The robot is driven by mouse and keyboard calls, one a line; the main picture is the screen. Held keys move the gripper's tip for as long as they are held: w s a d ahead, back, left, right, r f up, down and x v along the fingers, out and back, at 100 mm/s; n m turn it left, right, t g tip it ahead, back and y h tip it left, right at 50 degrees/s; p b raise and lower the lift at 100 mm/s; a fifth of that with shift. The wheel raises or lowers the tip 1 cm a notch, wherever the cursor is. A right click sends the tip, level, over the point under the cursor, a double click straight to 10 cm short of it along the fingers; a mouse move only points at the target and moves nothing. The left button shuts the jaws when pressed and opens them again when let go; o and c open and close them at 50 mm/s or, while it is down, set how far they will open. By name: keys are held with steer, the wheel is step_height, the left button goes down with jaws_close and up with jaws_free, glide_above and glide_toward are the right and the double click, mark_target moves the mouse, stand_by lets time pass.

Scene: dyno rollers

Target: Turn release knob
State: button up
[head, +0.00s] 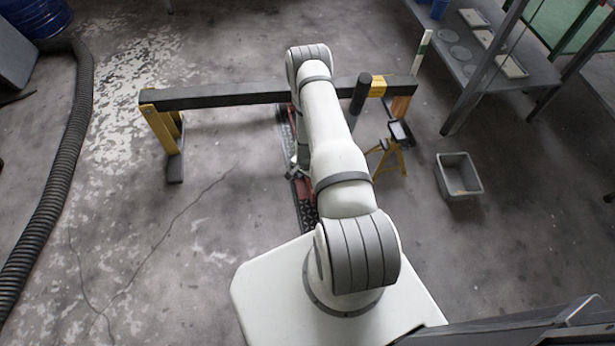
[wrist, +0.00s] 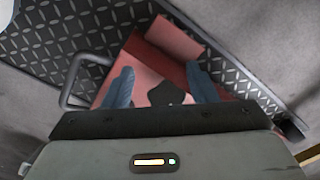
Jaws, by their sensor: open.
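In the wrist view, a dark knob-like piece (wrist: 165,93) sits on a red housing (wrist: 150,60); I take it to be the release knob. My gripper (wrist: 159,69) is open, with one blue-grey finger on each side of the dark piece in the picture. Gaps show between it and both fingers. I cannot tell how deep the fingers are relative to it, and its lower part is hidden behind the gripper body.
The housing is on a dark diamond-patterned plate (wrist: 95,35), with a grey bar handle (wrist: 73,80) at left. In the head view, a dark beam (head: 225,97) on yellow supports crosses beyond. A yellow stand (head: 391,155) and grey bin (head: 459,175) are to the right.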

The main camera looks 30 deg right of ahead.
jaws_close()
stand_by(0.3)
steer(key=c, duration=1)
jaws_free()
steer(key=o, duration=1.3)
steer(key=shift+s+a+r+p, duration=0.1)
steer(key=shift+r+p, duration=0.3)
steer(key=shift+r, duration=1.6)
steer(key=shift+s+a+r+p, duration=0.1)
steer(key=shift+r+p, duration=0.3)
steer(key=shift+r, duration=1.55)
